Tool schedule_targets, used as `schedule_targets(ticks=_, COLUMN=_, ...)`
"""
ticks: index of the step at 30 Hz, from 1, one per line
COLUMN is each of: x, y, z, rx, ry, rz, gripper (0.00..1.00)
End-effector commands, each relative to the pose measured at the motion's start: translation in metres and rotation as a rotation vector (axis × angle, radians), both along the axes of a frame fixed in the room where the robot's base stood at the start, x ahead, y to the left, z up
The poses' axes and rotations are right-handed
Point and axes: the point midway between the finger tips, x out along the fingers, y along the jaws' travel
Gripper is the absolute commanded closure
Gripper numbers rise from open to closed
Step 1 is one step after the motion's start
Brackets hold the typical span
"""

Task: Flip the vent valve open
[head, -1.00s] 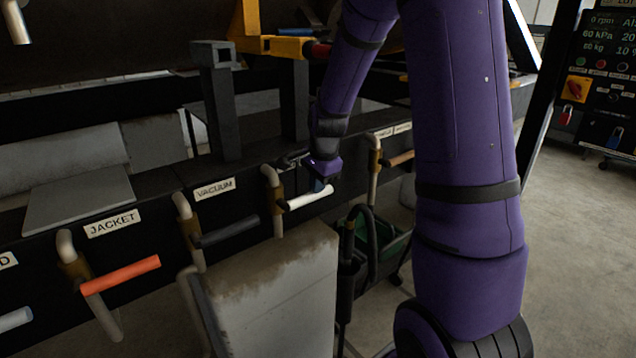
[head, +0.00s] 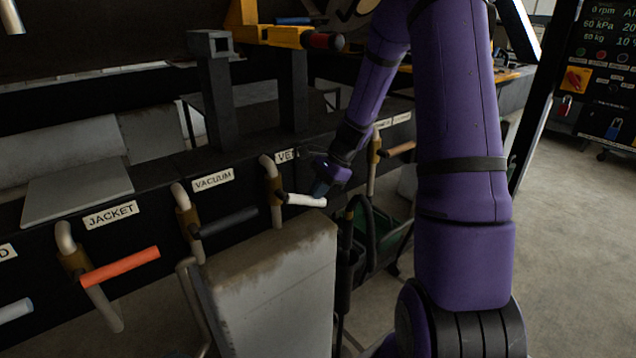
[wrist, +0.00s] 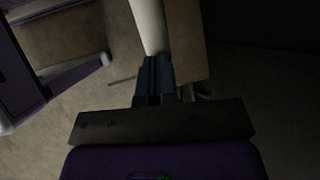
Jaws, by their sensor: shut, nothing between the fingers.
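The vent valve has a white lever handle (head: 305,200) on a brass body (head: 276,188) with a pale bent pipe. Its label (head: 287,155) reads "VE", the rest hidden behind my arm. The handle points right across the pipe, its free end dipping slightly, unlike the neighbouring handles that slope up. My gripper (head: 320,187) is shut and empty, its tips just above and against or very near the handle's free end. In the wrist view the dark blue fingertips (wrist: 153,75) are together at the end of the white handle (wrist: 149,25); contact is not certain.
The vacuum valve's black handle (head: 228,222) and the jacket valve's orange handle (head: 120,268) are to the left. A brown handle (head: 400,149) is to the right. A grey, stained block (head: 275,275) stands below the vent valve, with a green cart (head: 390,240) beside it.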

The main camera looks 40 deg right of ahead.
Motion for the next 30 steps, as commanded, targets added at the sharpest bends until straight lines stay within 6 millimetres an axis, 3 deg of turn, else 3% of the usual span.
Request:
schedule_targets(ticks=15, x=-0.001, y=0.018, z=-0.047, rx=0.495, ry=0.02, rz=-0.001, gripper=1.0)
schedule_targets(ticks=30, x=-0.002, y=0.05, z=-0.074, rx=0.921, ry=0.034, rz=0.0, gripper=1.0)
